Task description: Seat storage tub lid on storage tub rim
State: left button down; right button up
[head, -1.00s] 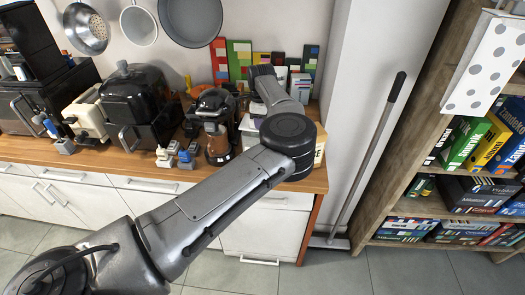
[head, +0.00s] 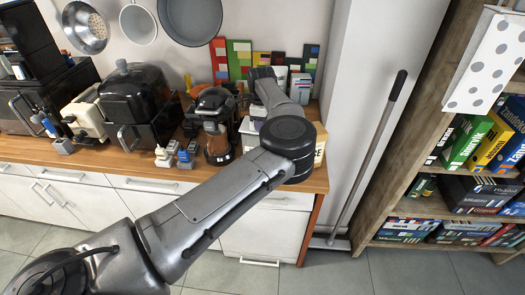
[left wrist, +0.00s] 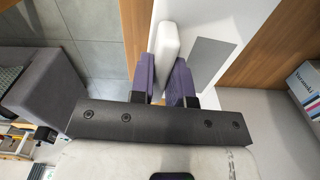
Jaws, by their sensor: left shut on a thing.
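My left arm reaches to the right end of the wooden counter in the head view, and its links hide the gripper there. In the left wrist view my left gripper (left wrist: 164,76) has its purple fingers shut on a white block-shaped piece (left wrist: 169,40), which looks like the lid's handle. A white flat surface with a grey rectangle (left wrist: 211,60) lies beside it, perhaps the lid or tub. In the head view a pale box (head: 248,131), possibly the storage tub, is partly hidden behind my arm. I cannot tell how lid and rim meet. My right gripper is not in view.
A coffee maker (head: 216,125) stands close left of my arm, with a black air fryer (head: 137,100) farther left. A lettered carton (head: 319,150) stands at the counter's right end. Colourful boxes (head: 240,62) line the wall. A bookshelf (head: 400,205) stands right.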

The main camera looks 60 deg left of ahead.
pick_arm(q)
jog(key=shift+f, duration=0.3)
dwell(0.6)
jog(key=shift+b, duration=0.5)
dwell(0.4)
jog(key=shift+f+b, duration=0.45)
dwell(0.8)
dwell(0.7)
